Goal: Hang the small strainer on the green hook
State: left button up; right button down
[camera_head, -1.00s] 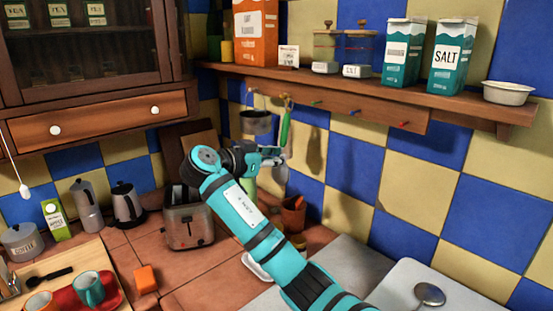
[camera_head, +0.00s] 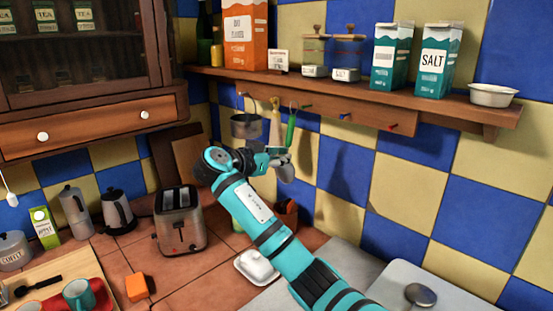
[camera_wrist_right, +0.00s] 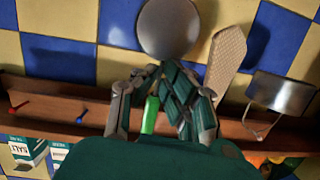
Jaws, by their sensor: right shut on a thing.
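My right gripper (camera_head: 272,160) is shut on the small strainer, which has a green handle (camera_head: 291,130) pointing up and a grey round bowl (camera_head: 285,172) below the fingers. The upside-down right wrist view shows the bowl (camera_wrist_right: 170,28) and part of the green handle (camera_wrist_right: 150,113) between the fingers. The handle's top is close to the green hook (camera_head: 307,106) on the wooden rack, just left of it in the head view. I cannot tell if they touch. The green hook is hidden in the wrist view. My left gripper is not in view.
A metal pot (camera_head: 246,126) and a tan spatula (camera_head: 275,122) hang left of the strainer. Blue (camera_head: 343,116) and red (camera_head: 391,128) hooks are bare. The shelf (camera_head: 440,108) above holds boxes, jars and a bowl. A toaster (camera_head: 181,218) stands on the counter below.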

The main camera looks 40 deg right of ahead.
jog(key=shift+b+x, duration=0.75)
jog(key=shift+x, duration=1.8)
jog(key=shift+s, duration=0.1)
